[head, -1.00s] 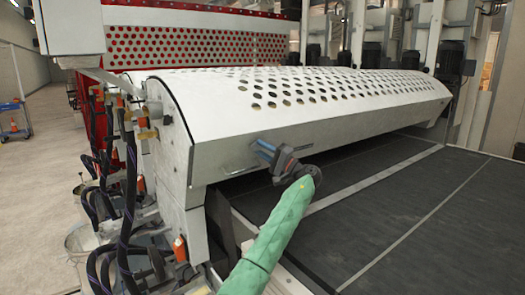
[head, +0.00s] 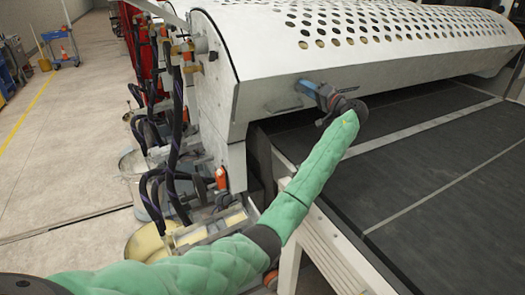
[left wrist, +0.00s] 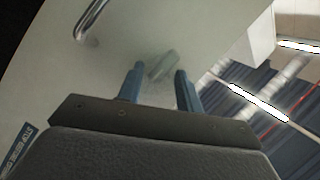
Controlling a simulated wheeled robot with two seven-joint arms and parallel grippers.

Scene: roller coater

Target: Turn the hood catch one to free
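The white hood (head: 262,62) with rows of round holes covers the coater and looks closed. My left gripper (head: 306,86) is at the hood's front lower face, just right of a metal bar handle (head: 284,107). In the left wrist view, my left gripper (left wrist: 158,69) has its two blue fingers apart. A small grey catch (left wrist: 162,66) shows between the fingertips against the pale panel, slightly tilted. I cannot tell whether the fingers touch it. In the head view the gripper hides the catch. My right gripper is not in view.
A dark conveyor bed (head: 440,150) lies right of and below my left arm. Hoses (head: 178,110), a bucket (head: 135,170) and fittings crowd the machine's left end. Open floor (head: 70,130) lies at the left, with a blue cart (head: 62,48) far back.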

